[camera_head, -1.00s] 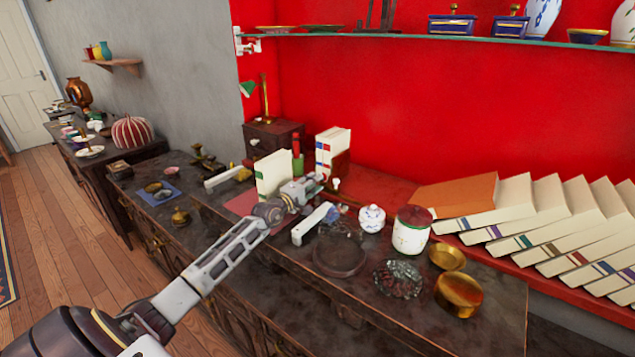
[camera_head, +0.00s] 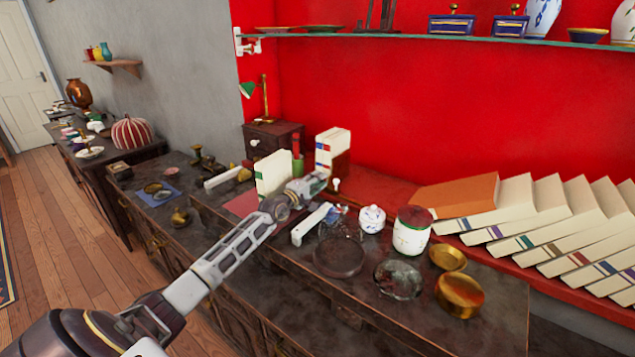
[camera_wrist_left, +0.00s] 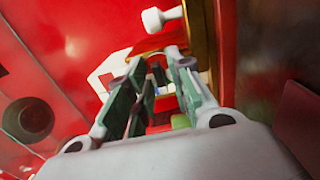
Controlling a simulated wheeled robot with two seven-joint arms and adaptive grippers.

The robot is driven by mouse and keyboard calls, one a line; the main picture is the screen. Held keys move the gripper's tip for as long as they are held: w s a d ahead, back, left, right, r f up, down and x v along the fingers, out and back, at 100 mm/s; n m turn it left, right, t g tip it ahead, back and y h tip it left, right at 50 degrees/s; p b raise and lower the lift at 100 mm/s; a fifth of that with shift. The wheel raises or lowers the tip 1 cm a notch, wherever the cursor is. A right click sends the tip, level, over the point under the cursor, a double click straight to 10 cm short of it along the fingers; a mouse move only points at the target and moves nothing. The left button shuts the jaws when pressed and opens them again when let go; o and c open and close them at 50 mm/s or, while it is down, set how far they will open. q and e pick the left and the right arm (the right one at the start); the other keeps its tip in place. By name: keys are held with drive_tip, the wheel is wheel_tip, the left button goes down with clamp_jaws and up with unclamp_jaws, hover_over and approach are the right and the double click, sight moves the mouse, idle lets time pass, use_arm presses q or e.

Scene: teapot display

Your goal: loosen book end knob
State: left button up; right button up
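A white knob (camera_head: 336,184) sticks out at the foot of the brown book end (camera_head: 341,167), which stands by upright white books (camera_head: 329,146). My left gripper (camera_head: 320,179) is just left of the knob in the head view. In the left wrist view the knob (camera_wrist_left: 160,19) shows at the top, beside a gold-coloured edge, beyond the fingertips. The left gripper (camera_wrist_left: 158,68) has its fingers apart with a gap between them. It does not hold the knob. My right gripper is not in view.
Below the gripper lie a white bar-shaped object (camera_head: 311,224) and a dark round dish (camera_head: 338,256). Leaning books (camera_head: 540,230) fill the right side.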

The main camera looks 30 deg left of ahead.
use_arm(q)
clamp_jaws()
